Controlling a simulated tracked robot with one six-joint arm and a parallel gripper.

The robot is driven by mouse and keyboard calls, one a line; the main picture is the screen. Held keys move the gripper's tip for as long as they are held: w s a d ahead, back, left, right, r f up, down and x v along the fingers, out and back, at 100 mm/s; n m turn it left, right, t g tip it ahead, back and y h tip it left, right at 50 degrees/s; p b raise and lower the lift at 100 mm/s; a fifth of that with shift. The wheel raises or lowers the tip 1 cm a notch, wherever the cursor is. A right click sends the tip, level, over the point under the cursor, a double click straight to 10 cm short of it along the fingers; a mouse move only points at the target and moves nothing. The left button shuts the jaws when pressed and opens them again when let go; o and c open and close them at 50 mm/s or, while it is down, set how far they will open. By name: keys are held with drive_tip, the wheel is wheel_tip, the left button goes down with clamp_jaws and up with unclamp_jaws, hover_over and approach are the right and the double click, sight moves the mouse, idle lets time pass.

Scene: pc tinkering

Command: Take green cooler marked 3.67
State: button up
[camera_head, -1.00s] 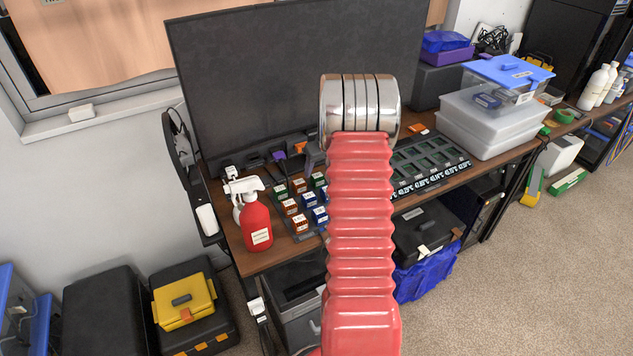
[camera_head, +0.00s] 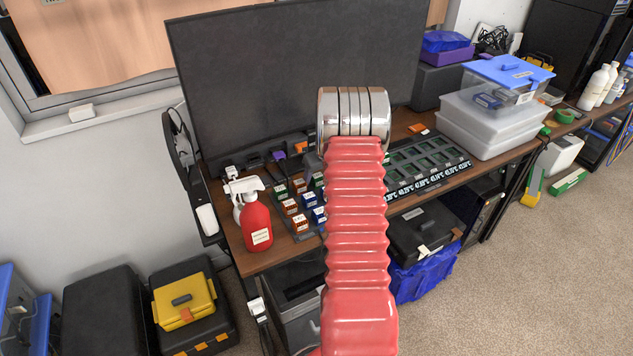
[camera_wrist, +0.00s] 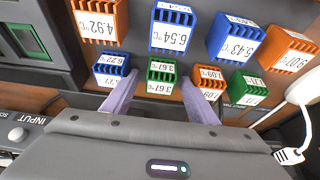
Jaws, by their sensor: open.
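The green cooler marked 3.67 (camera_wrist: 160,80) stands in the near row in the wrist view. My gripper (camera_wrist: 157,84) is open and empty, its two purple fingers reaching to the left and right of that cooler. I cannot tell whether they touch it. A blue cooler marked 6.22 (camera_wrist: 109,72) is just left of the left finger, and an orange cooler (camera_wrist: 210,76) is just right of the right finger. In the head view my red-sleeved arm hides the gripper, and the small labels there are unreadable.
Behind stand an orange cooler marked 4.92 (camera_wrist: 101,22), blue coolers marked 6.54 (camera_wrist: 172,30) and 5.43 (camera_wrist: 234,38), and another orange one (camera_wrist: 287,50). A second green cooler (camera_wrist: 247,88) is at right. A red spray bottle (camera_head: 256,224) and a slotted black tray (camera_head: 428,166) flank the coolers.

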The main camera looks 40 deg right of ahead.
drive_tip(key=shift+c, duration=0.5)
drive_tip(key=c, duration=1.1)
drive_tip(key=shift+o, duration=0.2)
drive_tip(key=shift+r, duration=0.1)
wheel_tip(320, 180, up, 10)
drive_tip(key=shift+f, duration=0.1)
